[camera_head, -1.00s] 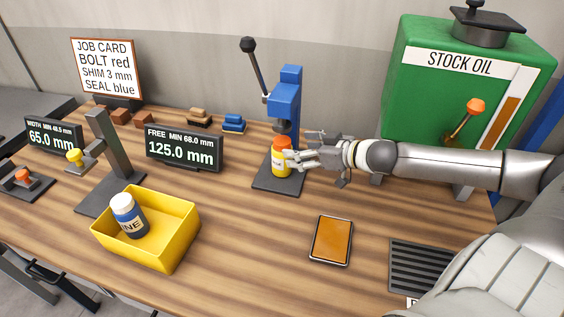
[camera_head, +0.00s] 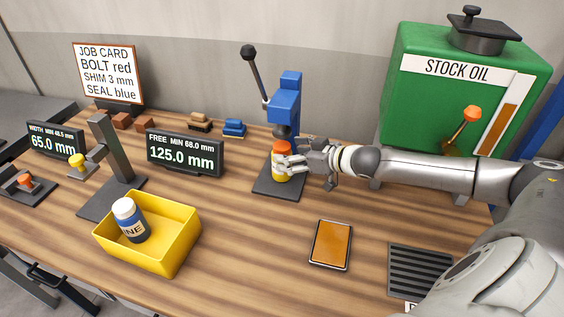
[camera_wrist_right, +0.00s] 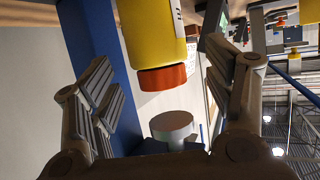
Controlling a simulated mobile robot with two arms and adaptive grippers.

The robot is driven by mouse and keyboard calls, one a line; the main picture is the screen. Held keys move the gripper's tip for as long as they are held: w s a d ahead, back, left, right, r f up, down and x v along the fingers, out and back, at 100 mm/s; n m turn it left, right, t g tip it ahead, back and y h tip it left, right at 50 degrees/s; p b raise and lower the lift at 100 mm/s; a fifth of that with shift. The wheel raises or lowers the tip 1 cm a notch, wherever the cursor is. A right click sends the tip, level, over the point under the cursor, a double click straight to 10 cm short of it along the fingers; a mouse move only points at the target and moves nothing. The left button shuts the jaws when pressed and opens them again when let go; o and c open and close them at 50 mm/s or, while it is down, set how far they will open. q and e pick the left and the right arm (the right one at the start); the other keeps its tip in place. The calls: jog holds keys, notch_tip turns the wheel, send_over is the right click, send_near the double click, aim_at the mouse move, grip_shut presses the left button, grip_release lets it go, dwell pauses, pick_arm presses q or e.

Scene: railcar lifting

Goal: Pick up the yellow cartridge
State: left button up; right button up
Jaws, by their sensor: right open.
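The yellow cartridge (camera_head: 276,171) with an orange-red cap stands upright on the dark base of the blue press (camera_head: 287,103), under its ram. My right gripper (camera_head: 291,164) comes in from the right, and its fingers partly cover the cartridge. In the right wrist view the cartridge (camera_wrist_right: 152,32) hangs in from the top of the picture, cap downward. There the open fingers of my right gripper (camera_wrist_right: 160,85) stand on either side, with gaps between them and the cartridge. My left gripper is not in view.
A yellow bin (camera_head: 173,250) holding a blue bottle (camera_head: 133,225) stands at the front left. An orange-screened tablet (camera_head: 331,244) and a dark grille (camera_head: 420,268) lie in front of my right arm. The green stock oil tank (camera_head: 440,105) stands behind it. Two gauge displays stand left of the press.

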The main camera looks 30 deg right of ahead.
jog(key=p+x, duration=0.1)
jog(key=x, duration=0.2)
jog(key=shift+d, duration=0.15)
jog(key=shift+w+a+f+p, duration=0.3)
jog(key=shift+w+f, duration=0.1)
jog(key=shift+w, duration=0.1)
jog(key=shift+d, duration=0.1)
jog(key=shift+c, duration=0.3)
